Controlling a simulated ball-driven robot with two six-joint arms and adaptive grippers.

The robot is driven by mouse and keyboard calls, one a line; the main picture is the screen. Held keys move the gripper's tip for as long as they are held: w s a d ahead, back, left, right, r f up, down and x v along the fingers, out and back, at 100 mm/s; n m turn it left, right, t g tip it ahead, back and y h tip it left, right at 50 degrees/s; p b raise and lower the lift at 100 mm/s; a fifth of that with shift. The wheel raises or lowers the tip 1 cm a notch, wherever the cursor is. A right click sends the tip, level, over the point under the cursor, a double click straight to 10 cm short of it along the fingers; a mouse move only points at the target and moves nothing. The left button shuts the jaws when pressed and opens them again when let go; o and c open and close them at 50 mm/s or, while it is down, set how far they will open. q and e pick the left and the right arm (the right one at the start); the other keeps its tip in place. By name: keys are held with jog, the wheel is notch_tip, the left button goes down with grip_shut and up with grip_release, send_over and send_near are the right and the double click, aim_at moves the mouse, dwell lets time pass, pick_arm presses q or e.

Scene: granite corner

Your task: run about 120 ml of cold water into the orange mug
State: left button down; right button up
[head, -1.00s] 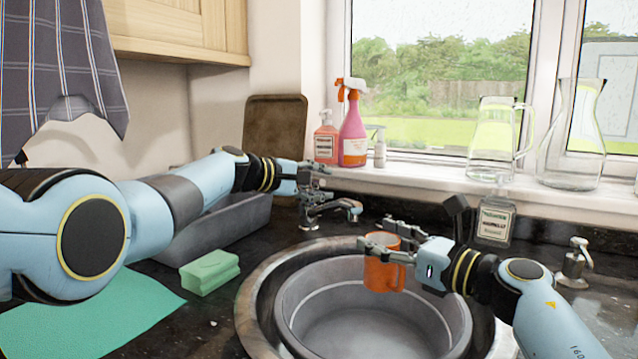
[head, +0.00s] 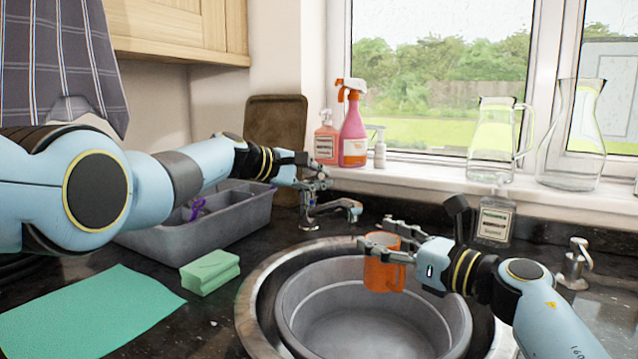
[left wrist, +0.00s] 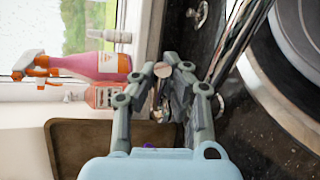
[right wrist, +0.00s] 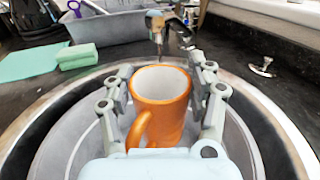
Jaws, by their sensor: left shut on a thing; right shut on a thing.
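The orange mug (head: 383,274) is upright over the grey bowl in the sink, and my right gripper (head: 380,238) is shut on it. The right wrist view shows the mug (right wrist: 160,100) between both fingers, with its pale inside bare where visible. The chrome tap (head: 310,212) stands behind the sink, its spout (head: 345,206) pointing right, behind and left of the mug in the head view. I see no water stream. My left gripper (head: 322,178) is shut on the top of the tap; its fingers partly hide the part held, also in the left wrist view (left wrist: 170,82).
The grey washing-up bowl (head: 288,300) fills the round sink. A green sponge (head: 210,272), a green cloth (head: 90,312) and a grey caddy (head: 215,236) lie left. Bottles and glass jugs (head: 493,140) line the sill. A soap dispenser (head: 494,220) stands behind my right arm.

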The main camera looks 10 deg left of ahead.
pick_arm(q)
jog(key=shift+w+a+r, duration=0.15)
jog(key=shift+w+r, duration=0.15)
jog(key=shift+r, duration=0.45)
jog(key=c, duration=1.3)
grip_release()
jog(key=shift+f, duration=0.1)
jog(key=shift+s, duration=0.1)
jog(key=v, duration=1.1)
jog(key=shift+s+a+r, duration=0.1)
jog(key=shift+a+r, duration=0.15)
jog(key=shift+a, duration=0.1)
